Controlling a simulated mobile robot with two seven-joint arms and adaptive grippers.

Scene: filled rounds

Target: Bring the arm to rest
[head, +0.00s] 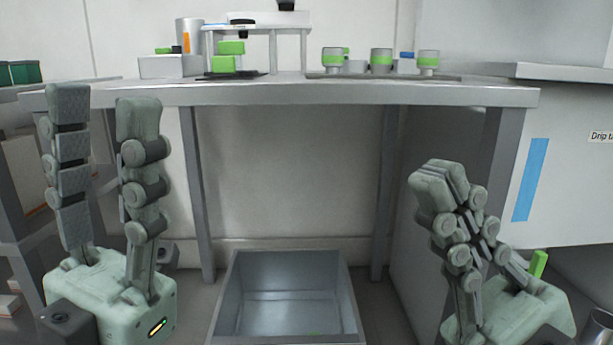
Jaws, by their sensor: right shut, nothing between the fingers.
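My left gripper (98,110) is at the left of the head view, its two fingers upright and spread apart, with nothing between them. My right gripper (440,180) is at the lower right, its fingers closed together at the tips and holding nothing. Both are in front of the table and apart from it.
A grey table (290,95) stands ahead, bearing green blocks (230,55), a metal cylinder (190,35), a white stand (305,45) and green-banded cups (381,61). An open grey bin (230,295) sits on the floor below. Shelving is at left, a white cabinet (570,170) at right.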

